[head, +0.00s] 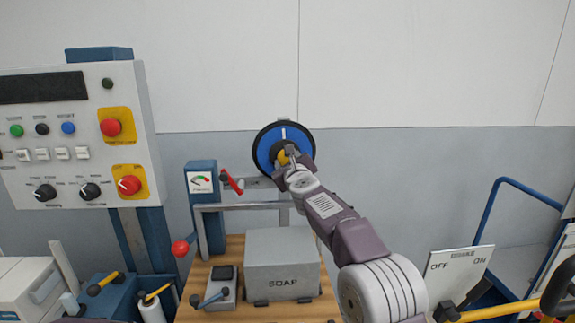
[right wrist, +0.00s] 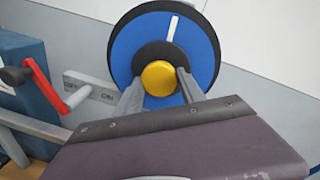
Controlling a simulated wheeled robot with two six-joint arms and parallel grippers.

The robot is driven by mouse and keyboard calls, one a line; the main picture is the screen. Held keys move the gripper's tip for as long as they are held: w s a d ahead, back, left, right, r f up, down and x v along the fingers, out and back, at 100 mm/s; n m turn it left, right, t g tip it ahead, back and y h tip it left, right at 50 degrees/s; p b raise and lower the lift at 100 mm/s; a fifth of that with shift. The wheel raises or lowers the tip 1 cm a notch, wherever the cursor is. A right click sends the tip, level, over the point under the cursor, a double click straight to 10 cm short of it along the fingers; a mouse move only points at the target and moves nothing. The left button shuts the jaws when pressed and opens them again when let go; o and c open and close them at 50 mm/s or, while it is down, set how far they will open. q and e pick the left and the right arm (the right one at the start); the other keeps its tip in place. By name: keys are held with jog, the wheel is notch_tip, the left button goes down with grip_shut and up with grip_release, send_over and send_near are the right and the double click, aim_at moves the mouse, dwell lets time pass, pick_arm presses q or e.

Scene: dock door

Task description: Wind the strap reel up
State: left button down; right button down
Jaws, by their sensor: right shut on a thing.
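The strap reel (head: 267,142) is a blue disc with a black rim on a grey bracket at the wall. A white mark on it points up in the head view and up and slightly right in the right wrist view, where the reel (right wrist: 205,55) fills the upper middle. Its yellow centre knob (right wrist: 158,78) sits on a black hub. My right gripper (head: 289,157) is shut on the yellow knob; in the right wrist view its fingers (right wrist: 158,86) lie on either side of it. No strap can be made out. My left gripper is not in view.
A red-handled crank (head: 232,182) sits just left of the reel. Below are a grey SOAP box (head: 283,265) and a small lever box (head: 222,290) on a wooden top. A control panel (head: 75,130) stands left. A blue-railed cart (head: 515,255) stands right.

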jog(key=shift+f+m, duration=0.25)
jog(key=shift+m, duration=0.05)
dwell(0.4)
jog(key=c, duration=0.7)
grip_release()
jog(key=shift+r, duration=0.15)
jog(key=shift+s+b, duration=0.15)
jog(key=shift+b, duration=0.25)
jog(key=s+b, duration=0.1)
jog(key=s, duration=0.1)
jog(key=s+b, duration=0.2)
jog(key=shift+d+f, duration=0.2)
jog(key=b, duration=0.2)
send_near(286, 162)
jog(key=shift+d+r, duration=0.15)
jog(key=shift+r, duration=0.2)
